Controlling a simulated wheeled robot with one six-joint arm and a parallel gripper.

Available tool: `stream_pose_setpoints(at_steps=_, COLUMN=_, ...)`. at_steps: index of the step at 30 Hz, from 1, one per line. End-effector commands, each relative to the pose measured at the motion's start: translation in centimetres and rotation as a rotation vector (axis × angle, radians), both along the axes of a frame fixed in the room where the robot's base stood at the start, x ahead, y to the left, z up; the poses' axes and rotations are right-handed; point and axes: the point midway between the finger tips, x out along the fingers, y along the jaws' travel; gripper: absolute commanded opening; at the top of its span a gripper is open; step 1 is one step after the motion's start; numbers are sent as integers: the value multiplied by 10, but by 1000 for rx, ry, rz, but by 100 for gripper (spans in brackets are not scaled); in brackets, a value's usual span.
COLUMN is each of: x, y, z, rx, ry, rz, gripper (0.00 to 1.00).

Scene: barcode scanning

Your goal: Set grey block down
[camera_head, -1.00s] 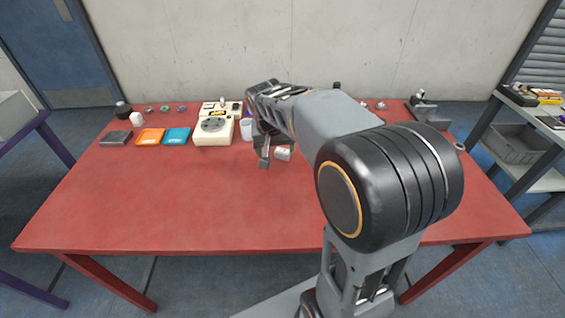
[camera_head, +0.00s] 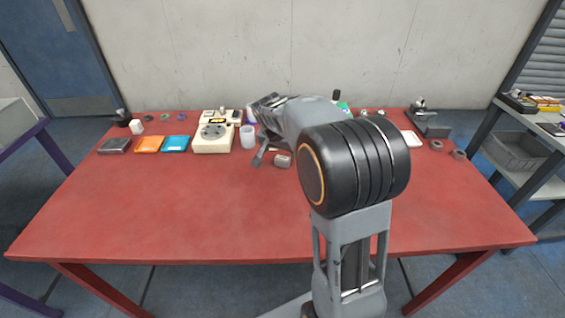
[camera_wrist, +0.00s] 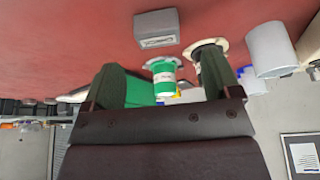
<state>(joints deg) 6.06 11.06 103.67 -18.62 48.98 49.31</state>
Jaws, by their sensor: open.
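The grey block (camera_head: 282,160) lies on the red table (camera_head: 200,205), just right of my gripper (camera_head: 259,158) in the head view. In the wrist view the grey block (camera_wrist: 156,28) rests on the red surface, beyond the fingertips and apart from them. My gripper (camera_wrist: 161,62) is open there, with a finger on each side and nothing held between them. A green and white container (camera_wrist: 164,82) shows in the gap, behind the fingers. My arm hides part of the table's back right in the head view.
A cream device with a dial (camera_head: 213,131), a white cup (camera_head: 248,137), an orange tray (camera_head: 149,144), a blue tray (camera_head: 175,144) and a dark box (camera_head: 115,145) line the back left. A grey stand (camera_head: 428,122) is at back right. The front of the table is clear.

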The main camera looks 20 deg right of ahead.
Motion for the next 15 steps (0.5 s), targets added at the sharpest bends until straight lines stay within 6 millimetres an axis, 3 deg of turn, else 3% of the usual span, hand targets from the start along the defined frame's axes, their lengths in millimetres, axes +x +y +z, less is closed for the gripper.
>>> stream_pose_setpoints(at_steps=9, x=10, y=-13, z=-36, rx=0, ry=3, rz=-1, gripper=83)
stream_pose_setpoints(at_steps=15, x=14, y=-16, z=-47, rx=0, ry=0, rz=1, gripper=83)
